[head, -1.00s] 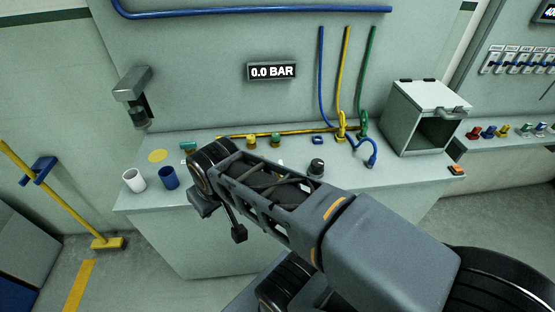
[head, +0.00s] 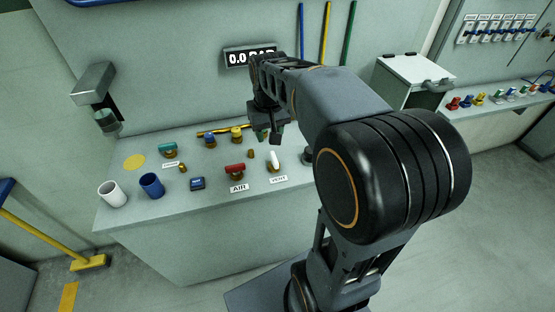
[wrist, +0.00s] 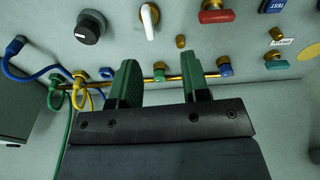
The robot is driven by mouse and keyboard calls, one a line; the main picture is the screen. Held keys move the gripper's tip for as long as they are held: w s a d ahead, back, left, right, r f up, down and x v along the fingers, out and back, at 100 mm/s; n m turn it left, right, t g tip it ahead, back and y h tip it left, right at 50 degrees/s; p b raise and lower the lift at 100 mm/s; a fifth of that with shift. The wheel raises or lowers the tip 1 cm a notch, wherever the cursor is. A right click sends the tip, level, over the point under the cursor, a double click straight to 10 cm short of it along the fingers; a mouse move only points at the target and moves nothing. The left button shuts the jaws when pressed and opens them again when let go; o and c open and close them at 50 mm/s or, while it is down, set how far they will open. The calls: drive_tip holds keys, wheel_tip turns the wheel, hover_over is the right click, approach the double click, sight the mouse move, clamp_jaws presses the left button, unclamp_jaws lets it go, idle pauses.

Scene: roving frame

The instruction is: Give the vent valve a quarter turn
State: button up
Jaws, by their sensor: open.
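The vent valve (head: 274,161) has a white handle on a brass base, on the bench behind a label reading VENT. Its handle points roughly front to back, unlike the crosswise red handle of the AIR valve (head: 235,169) to its left. The white handle also shows in the wrist view (wrist: 149,17), near the top edge and beyond the fingers. My gripper (head: 267,135) is above the back of the bench, behind the vent valve and apart from it. Its green-padded fingers (wrist: 162,85) are spread with nothing between them.
A black knob (wrist: 90,27) stands beside the vent valve. Several coloured fittings (head: 236,134) sit behind it near a yellow pipe. White (head: 112,194) and blue cups stand at the left, a grey box (head: 414,85) at the right. My arm partly hides the pressure display (head: 238,57).

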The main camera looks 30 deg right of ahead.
sight(274, 157)
drive_tip(key=w+d+f+g, duration=0.1)
drive_tip(key=w+d+f, duration=0.2)
drive_tip(key=w+d, duration=0.1)
drive_tip(key=shift+m, duration=0.3)
drive_tip(key=f, duration=1.3)
drive_tip(key=shift+w+a, duration=0.2)
drive_tip(key=shift+a, duration=0.05)
clamp_jaws()
